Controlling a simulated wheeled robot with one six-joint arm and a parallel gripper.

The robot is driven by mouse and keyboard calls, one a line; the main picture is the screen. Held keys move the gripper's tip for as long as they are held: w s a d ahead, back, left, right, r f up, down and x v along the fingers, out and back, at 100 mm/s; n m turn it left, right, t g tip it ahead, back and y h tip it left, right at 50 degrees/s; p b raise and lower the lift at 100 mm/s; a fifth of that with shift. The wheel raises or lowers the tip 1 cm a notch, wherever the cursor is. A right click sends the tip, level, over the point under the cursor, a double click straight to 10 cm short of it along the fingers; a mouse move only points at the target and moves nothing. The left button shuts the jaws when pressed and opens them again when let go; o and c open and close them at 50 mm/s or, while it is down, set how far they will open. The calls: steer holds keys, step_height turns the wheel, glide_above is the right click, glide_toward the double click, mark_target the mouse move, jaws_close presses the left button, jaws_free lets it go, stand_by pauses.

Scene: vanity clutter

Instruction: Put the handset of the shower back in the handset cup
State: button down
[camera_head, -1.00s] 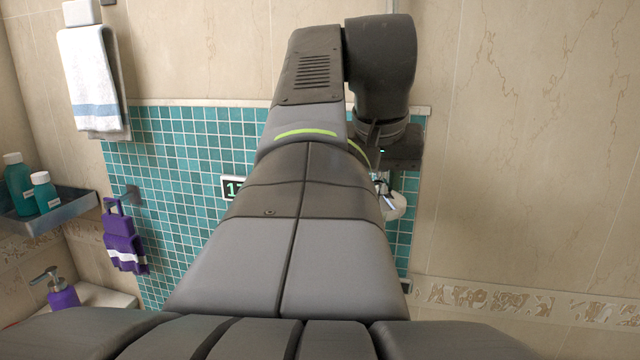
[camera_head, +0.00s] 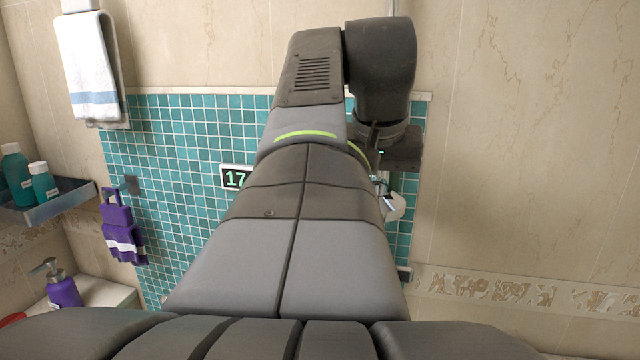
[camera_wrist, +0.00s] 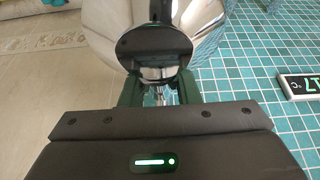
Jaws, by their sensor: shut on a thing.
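My gripper (camera_wrist: 160,90) shows in the wrist view, its two dark green fingers shut on the shower handset. The handset (camera_wrist: 155,42) shows a round dark face and a chrome neck between the fingers. A wide, shiny chrome surface (camera_wrist: 205,20) flares out behind it; I cannot tell whether this is part of the handset or of its holder. In the head view my arm hides most of the gripper and the handset. A pale rounded piece (camera_head: 395,207) shows just below the gripper, near the tiles. I cannot make out the handset cup in either view.
A teal tiled wall panel (camera_head: 190,140) with a digital display (camera_head: 236,177) lies behind my arm. At left are a towel (camera_head: 88,65), a purple cloth (camera_head: 122,232), a shelf (camera_head: 48,203) with teal bottles and a purple soap dispenser (camera_head: 62,288).

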steer(key=shift+f+b, duration=0.35)
steer(key=shift+f, duration=0.2)
steer(key=c, duration=1)
jaws_free()
steer(key=v, duration=1.4)
steer(key=shift+f, duration=0.1)
steer(key=x, duration=1.3)
steer(key=shift+w+f, duration=0.2)
steer(key=shift+f, duration=0.15)
steer(key=shift+r, duration=0.3)
